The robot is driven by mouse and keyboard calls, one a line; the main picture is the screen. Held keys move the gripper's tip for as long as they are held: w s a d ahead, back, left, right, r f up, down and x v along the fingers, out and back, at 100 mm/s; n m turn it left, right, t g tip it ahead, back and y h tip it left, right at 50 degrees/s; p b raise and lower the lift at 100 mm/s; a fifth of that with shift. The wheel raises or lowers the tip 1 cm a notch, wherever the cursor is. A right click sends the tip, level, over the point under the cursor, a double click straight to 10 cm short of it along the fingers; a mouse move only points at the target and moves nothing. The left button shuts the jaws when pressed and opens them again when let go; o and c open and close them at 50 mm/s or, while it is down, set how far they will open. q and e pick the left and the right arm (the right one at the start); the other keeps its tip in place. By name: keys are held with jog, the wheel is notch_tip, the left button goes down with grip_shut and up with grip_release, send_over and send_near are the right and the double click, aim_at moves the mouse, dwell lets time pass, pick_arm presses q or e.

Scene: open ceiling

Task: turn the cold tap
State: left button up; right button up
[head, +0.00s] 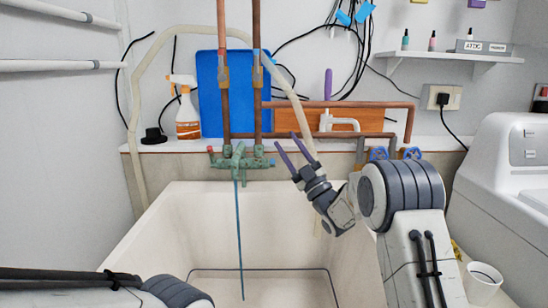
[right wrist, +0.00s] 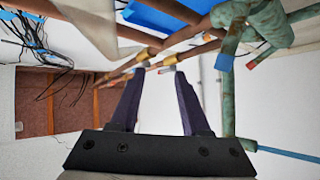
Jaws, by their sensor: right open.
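The green, weathered tap fitting (head: 238,160) is on the wall above the sink, below two vertical copper pipes. A red end shows on its left, and a stub on its right points toward my right gripper. My left gripper is not in view.
The pale sink (head: 160,215) lies below, with a blue hose (head: 239,235) hanging into it. Blue valve wheels (head: 378,153) are behind my right arm. A spray bottle (head: 187,112) and blue board (head: 222,95) stand on the ledge. A white washer (head: 505,165) is at right.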

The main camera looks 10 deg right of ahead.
jog(key=s+d+r, duration=0.4)
jog(key=d, duration=0.1)
jog(key=shift+d, duration=0.15)
